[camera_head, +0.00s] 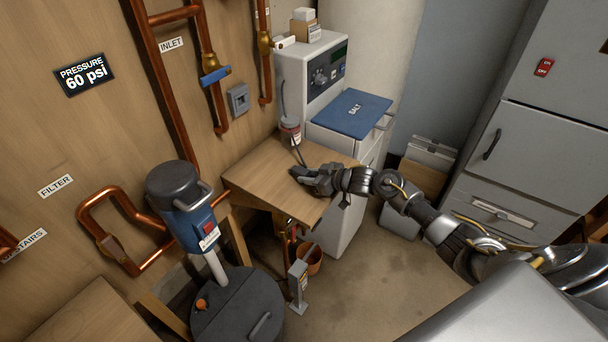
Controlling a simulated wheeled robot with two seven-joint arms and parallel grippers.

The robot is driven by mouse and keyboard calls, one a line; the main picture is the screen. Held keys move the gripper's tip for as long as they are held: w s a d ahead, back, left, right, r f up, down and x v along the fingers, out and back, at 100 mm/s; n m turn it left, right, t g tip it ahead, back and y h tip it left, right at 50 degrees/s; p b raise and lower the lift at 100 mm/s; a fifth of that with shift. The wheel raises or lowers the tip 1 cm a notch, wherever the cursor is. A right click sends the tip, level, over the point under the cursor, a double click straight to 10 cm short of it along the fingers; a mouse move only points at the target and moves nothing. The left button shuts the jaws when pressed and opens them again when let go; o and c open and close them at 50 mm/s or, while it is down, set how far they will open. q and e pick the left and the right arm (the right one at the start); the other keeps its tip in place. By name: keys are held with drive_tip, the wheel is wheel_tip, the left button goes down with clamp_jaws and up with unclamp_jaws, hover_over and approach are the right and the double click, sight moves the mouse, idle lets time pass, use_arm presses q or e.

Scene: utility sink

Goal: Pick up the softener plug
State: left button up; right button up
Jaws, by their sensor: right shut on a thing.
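My right gripper (298,173) is low over the wooden shelf top (262,160), its arm coming in from the right. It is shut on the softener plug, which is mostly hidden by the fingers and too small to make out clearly. A thin dark cord (299,154) runs from the fingers up past a small jar toward the white water softener (304,92). My left gripper is not in view.
The jar (290,130) with a reddish label stands at the shelf's back corner. The softener has a blue salt lid (350,113). A dark tank (240,306) with a blue-grey head stands front left. Copper pipes (172,90) line the wall.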

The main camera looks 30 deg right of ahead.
drive_tip(key=shift+r, duration=0.1)
drive_tip(key=shift+r, duration=0.2)
wheel_tip(320, 180, up, 2)
drive_tip(key=shift+b, duration=0.3)
drive_tip(key=s+a+r, duration=0.7)
drive_tip(key=s+r, duration=0.3)
drive_tip(key=s, duration=0.2)
drive_tip(key=shift+r+p, duration=0.25)
drive_tip(key=shift+p, duration=0.05)
drive_tip(key=s+a+r+n+g+y, duration=0.2)
drive_tip(key=s+n+g+y, duration=0.2)
drive_tip(key=s, duration=0.5)
drive_tip(key=shift+a+n, duration=0.2)
drive_tip(key=shift+n, duration=0.2)
